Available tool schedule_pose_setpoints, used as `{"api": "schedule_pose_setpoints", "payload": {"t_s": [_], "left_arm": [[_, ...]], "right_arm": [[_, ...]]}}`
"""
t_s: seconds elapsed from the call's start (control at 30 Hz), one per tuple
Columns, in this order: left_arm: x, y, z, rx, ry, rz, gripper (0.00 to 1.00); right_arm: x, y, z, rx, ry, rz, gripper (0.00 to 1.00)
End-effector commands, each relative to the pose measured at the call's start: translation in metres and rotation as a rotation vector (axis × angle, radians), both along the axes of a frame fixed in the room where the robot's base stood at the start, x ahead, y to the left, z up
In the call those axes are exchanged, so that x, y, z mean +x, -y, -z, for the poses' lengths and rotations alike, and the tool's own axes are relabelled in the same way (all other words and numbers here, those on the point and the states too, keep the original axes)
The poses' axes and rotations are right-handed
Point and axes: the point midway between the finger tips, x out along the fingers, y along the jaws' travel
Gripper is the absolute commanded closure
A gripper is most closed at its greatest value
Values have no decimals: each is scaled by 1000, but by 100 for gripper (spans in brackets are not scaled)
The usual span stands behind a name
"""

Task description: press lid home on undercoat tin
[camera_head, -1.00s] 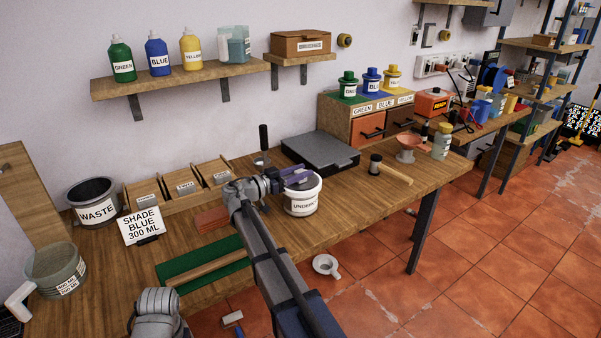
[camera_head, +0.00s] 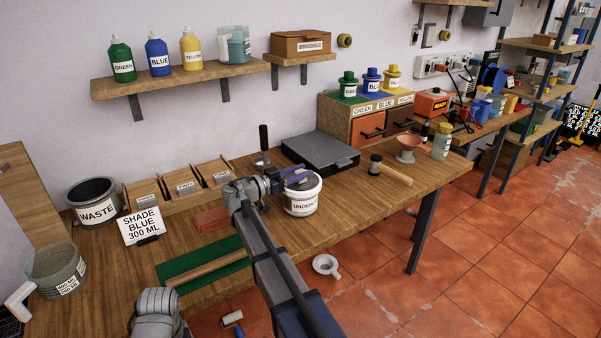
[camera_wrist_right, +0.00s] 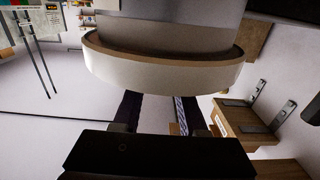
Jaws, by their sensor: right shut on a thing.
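The white undercoat tin (camera_head: 303,205) stands upright on the bench, its label partly readable. My right gripper (camera_head: 299,178) is at the top of the tin, coming in from the left. Its dark fingers lie across the tin's top, and the lid is mostly hidden there. In the right wrist view, a broad pale round rim (camera_wrist_right: 165,72) fills the top. The fingers of the right gripper (camera_wrist_right: 160,108) stand apart and their ends are hidden behind that rim. I cannot tell how far the lid is seated. My left gripper is out of view.
A dark grey flat case (camera_head: 320,152) lies behind the tin. A wooden-handled mallet (camera_head: 392,172) and an orange funnel (camera_head: 408,148) are to its right. A green mat (camera_head: 205,262), a shade sign (camera_head: 141,226) and a waste bin (camera_head: 95,205) are to the left.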

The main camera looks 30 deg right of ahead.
Motion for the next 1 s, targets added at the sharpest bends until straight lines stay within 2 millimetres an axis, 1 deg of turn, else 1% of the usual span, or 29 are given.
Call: {"api": "schedule_pose_setpoints", "payload": {"t_s": [0.53, 1.0], "left_arm": [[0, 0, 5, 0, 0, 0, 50], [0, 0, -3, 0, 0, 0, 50]], "right_arm": [[0, 0, 5, -3, 0, 0, 100], [0, 0, -3, -1, 0, 0, 100]]}}
